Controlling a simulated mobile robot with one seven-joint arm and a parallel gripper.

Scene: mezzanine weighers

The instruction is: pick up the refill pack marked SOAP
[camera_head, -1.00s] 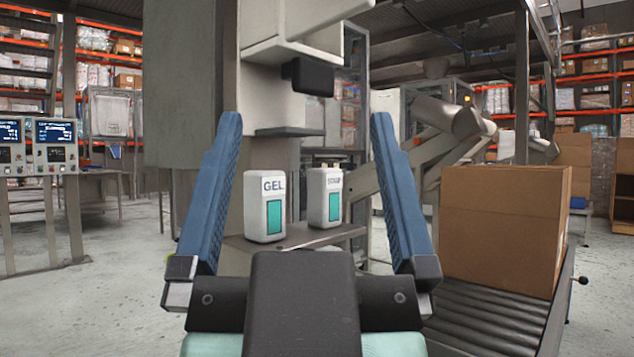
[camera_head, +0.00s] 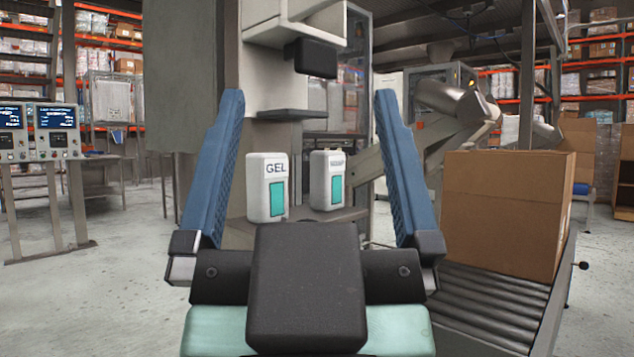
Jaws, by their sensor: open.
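A white refill pack marked SOAP (camera_head: 327,181), with a teal panel, stands upright on a small grey shelf (camera_head: 238,236) below the machine. A second white pack marked GEL (camera_head: 267,188) stands just left of it, a little nearer to me, with a narrow gap between them. My gripper (camera_head: 307,115) is open and empty, its two blue fingers spread wide. In the picture both packs show between the fingers, beyond them; neither is touched. The lower front of the shelf is hidden behind my gripper's dark body.
The grey machine (camera_head: 196,90) has a dark block (camera_head: 311,60) and a ledge (camera_head: 291,114) overhanging the packs. A cardboard box (camera_head: 506,216) sits on a roller conveyor (camera_head: 487,300) at right. Control panels (camera_head: 40,131) stand at left. The left floor is clear.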

